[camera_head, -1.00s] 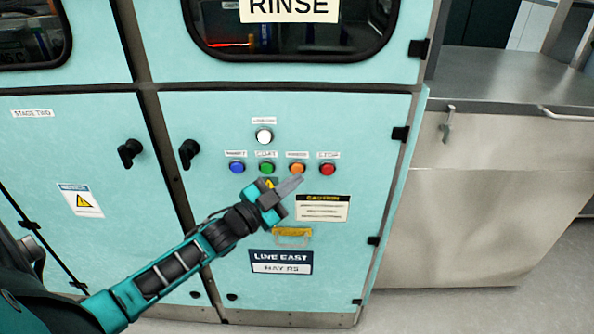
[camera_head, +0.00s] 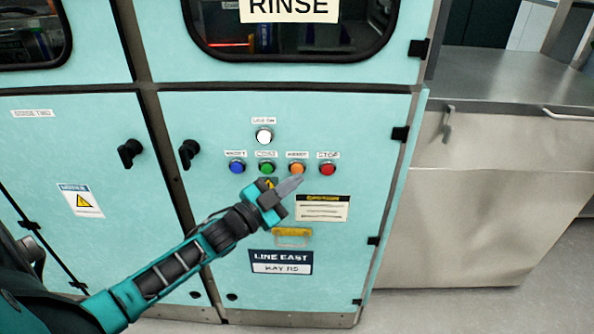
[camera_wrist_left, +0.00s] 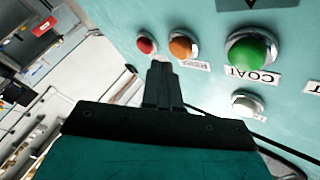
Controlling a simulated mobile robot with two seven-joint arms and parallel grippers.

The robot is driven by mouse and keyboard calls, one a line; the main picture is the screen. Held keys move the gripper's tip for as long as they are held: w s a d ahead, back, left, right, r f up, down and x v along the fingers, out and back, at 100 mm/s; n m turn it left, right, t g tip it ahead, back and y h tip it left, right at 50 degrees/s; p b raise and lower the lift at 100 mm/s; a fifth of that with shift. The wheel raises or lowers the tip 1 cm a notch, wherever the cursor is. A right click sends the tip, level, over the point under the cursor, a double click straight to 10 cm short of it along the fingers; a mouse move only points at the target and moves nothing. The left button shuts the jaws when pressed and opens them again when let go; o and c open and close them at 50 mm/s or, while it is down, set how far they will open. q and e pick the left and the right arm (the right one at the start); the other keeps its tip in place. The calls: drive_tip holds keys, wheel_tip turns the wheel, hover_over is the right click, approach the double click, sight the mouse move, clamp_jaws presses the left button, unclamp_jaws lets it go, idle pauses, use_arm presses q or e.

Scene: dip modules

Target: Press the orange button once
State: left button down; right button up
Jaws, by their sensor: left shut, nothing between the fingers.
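The orange button (camera_head: 297,168) is in a row on the teal cabinet panel, between the green and red buttons. It also shows in the left wrist view (camera_wrist_left: 182,47), just beyond my fingertips. My left gripper (camera_head: 297,181) is shut and empty. In the head view its tip lies just below the orange button. In the left wrist view the shut fingers (camera_wrist_left: 160,62) point between the red and orange buttons, close to the orange one. I cannot tell whether the tip touches the button. My right gripper is not in view.
The red button (camera_head: 328,169), green button (camera_head: 267,168) and blue button (camera_head: 237,167) share the row. A white button (camera_head: 264,136) sits above. Black door handles (camera_head: 190,152) stick out at the left. A steel counter (camera_head: 480,190) stands at the right.

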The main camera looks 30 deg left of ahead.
use_arm(q)
drive_tip(key=shift+w, duration=0.1)
idle(0.3)
drive_tip(key=shift+w+a, duration=0.2)
drive_tip(key=shift+w, duration=0.1)
